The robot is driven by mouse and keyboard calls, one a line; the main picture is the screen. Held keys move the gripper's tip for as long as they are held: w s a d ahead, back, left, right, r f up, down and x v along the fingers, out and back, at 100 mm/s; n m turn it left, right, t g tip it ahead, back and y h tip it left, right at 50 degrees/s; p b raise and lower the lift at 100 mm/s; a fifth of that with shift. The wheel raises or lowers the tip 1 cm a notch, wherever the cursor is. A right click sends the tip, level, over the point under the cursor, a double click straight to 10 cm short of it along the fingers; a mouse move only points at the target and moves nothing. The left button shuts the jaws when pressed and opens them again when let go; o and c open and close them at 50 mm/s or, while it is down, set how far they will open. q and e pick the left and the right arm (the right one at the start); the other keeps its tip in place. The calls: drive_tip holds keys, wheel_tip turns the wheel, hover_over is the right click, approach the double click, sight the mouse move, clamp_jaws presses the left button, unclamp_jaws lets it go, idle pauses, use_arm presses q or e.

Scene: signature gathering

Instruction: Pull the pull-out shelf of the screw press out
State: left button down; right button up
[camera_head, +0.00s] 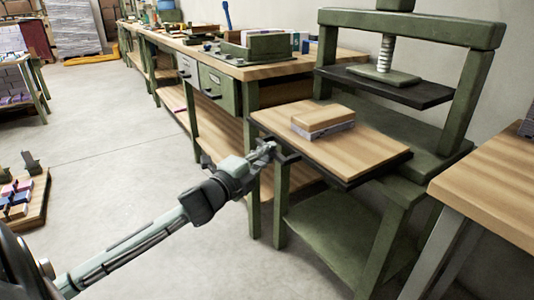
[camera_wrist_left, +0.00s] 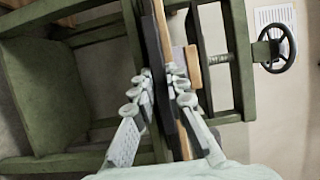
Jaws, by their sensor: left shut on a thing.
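The green screw press (camera_head: 478,95) stands at the right, with its screw and dark pressing plate (camera_head: 425,92) above. Its pull-out shelf (camera_head: 365,150), a wooden board with a dark underside, juts out from the frame toward the front left. A block stack with a wooden top (camera_head: 323,116) lies on the shelf. My left gripper (camera_head: 268,150) is shut on the shelf's left front edge. In the left wrist view, the fingers (camera_wrist_left: 163,85) lie on both sides of the shelf's dark and wooden edge (camera_wrist_left: 162,35). My right gripper is not in view.
A long workbench (camera_head: 280,68) with green drawers and tools runs along the wall behind the shelf. Another wooden table (camera_head: 500,185) stands close at the right. The grey floor (camera_head: 110,125) left of the press is clear.

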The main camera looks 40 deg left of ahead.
use_arm(q)
drive_tip(key=c, duration=1.5)
unclamp_jaws()
drive_tip(key=shift+c, duration=0.2)
drive_tip(key=s, duration=1.2)
